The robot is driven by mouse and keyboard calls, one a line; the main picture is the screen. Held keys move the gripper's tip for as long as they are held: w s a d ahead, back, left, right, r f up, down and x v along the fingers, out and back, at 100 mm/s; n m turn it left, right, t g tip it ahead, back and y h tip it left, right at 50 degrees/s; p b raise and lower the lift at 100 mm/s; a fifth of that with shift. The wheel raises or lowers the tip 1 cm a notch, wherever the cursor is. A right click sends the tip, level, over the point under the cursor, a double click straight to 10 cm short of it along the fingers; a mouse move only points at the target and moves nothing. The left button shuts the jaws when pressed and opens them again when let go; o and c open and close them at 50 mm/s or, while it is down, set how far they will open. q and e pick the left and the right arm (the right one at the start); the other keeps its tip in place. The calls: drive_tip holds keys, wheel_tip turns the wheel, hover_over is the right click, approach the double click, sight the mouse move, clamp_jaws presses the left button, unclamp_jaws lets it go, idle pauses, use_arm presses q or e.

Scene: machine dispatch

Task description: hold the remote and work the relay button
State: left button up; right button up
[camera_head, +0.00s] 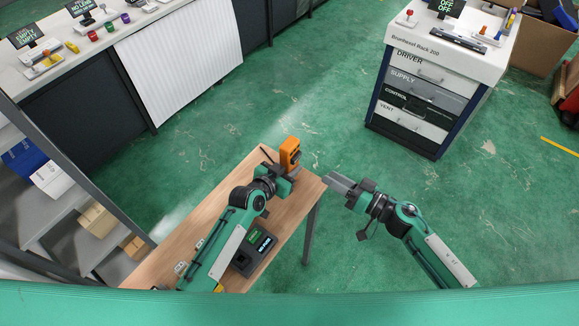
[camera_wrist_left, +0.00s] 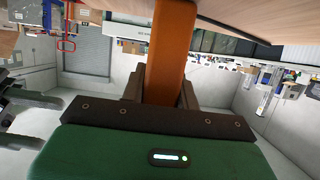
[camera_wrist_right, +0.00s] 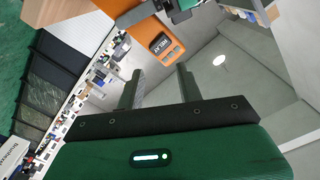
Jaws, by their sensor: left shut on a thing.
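The orange remote (camera_head: 290,152) is held upright above the far end of the wooden table by my left gripper (camera_head: 287,171). In the left wrist view the remote (camera_wrist_left: 170,50) fills the gap between the shut jaws. In the right wrist view the remote (camera_wrist_right: 150,48) shows a face with a dark button marked RELAY (camera_wrist_right: 160,44). My right gripper (camera_head: 341,183) is to the right of the remote, beyond the table's edge. Its two fingers (camera_wrist_right: 158,85) stand apart with nothing between them, short of the button and not touching the remote.
The wooden table (camera_head: 190,225) carries a black device with lit screens (camera_head: 253,251), partly behind my left arm. A drawer cabinet (camera_head: 425,80) stands at the back right, a white counter (camera_head: 70,58) at the back left. Green floor lies open between them.

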clamp_jaws()
idle(1.6)
